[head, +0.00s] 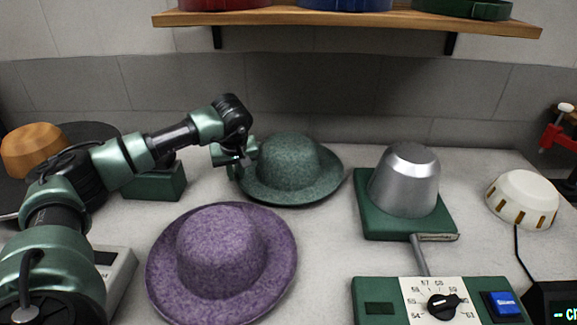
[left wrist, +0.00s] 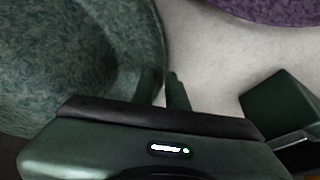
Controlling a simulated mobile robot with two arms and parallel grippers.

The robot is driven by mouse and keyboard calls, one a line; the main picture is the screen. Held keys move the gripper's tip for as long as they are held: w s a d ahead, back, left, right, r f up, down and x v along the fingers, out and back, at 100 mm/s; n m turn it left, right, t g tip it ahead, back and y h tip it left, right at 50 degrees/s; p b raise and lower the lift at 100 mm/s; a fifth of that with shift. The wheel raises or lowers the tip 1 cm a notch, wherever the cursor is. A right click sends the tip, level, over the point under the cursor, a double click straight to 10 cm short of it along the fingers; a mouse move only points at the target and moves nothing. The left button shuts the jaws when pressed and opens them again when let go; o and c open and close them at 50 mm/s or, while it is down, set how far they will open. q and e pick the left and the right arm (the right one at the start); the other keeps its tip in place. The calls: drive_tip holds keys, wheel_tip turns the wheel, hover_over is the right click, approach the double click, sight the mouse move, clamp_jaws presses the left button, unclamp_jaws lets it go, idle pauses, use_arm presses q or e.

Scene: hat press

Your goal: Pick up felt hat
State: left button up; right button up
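A green felt hat (head: 290,165) sits crown up at the back of the counter, its brim slightly raised at the left. My left gripper (head: 239,162) is at the left edge of its brim. In the left wrist view the green hat (left wrist: 70,60) fills the left side, and the fingers (left wrist: 163,88) stand close together with the brim's edge between their tips. They look shut on the brim. A purple felt hat (head: 222,262) lies crown up in front; part of its brim (left wrist: 265,10) shows in the left wrist view. My right gripper is out of view.
A metal hat form (head: 405,180) stands on a green base at right, behind a control box (head: 435,302) with a dial. A white ribbed dome (head: 522,198) is farther right. A green block (head: 155,183) stands behind my left arm. A wooden shelf (head: 350,18) hangs above.

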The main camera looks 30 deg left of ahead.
use_arm(q)
clamp_jaws()
wheel_tip(320, 180, up, 10)
drive_tip(key=shift+o, duration=0.2)
unclamp_jaws()
clamp_jaws()
drive_tip(key=shift+r, duration=0.1)
idle(1.4)
